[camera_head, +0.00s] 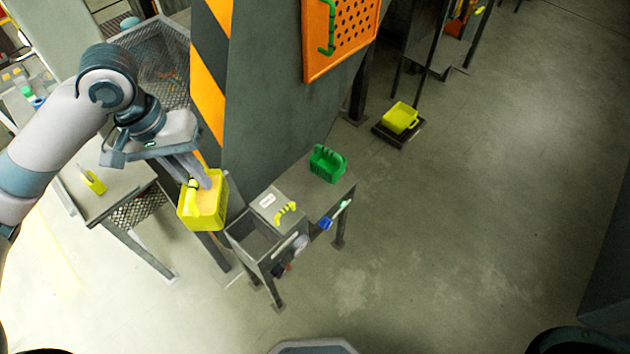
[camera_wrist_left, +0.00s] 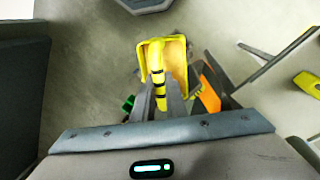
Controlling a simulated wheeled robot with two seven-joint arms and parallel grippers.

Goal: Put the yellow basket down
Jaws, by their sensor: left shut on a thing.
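The yellow basket (camera_head: 203,212) hangs in my left gripper (camera_head: 200,180) in the head view, left of the small grey table. The gripper's fingers point down and are shut on its handle. In the left wrist view the yellow basket (camera_wrist_left: 178,60) shows beyond the fingertips, with its dark-banded handle between the fingers of my left gripper (camera_wrist_left: 160,95). The basket appears to be off any surface, beside the striped pillar. My right gripper does not show.
The small grey table (camera_head: 325,198) has a green basket (camera_head: 327,163), a yellow curved object (camera_head: 286,212) and an open grey bin (camera_head: 254,238). Another yellow basket (camera_head: 400,118) sits on a dark low platform behind. A striped pillar (camera_head: 208,75) stands close behind my gripper. Floor at right is clear.

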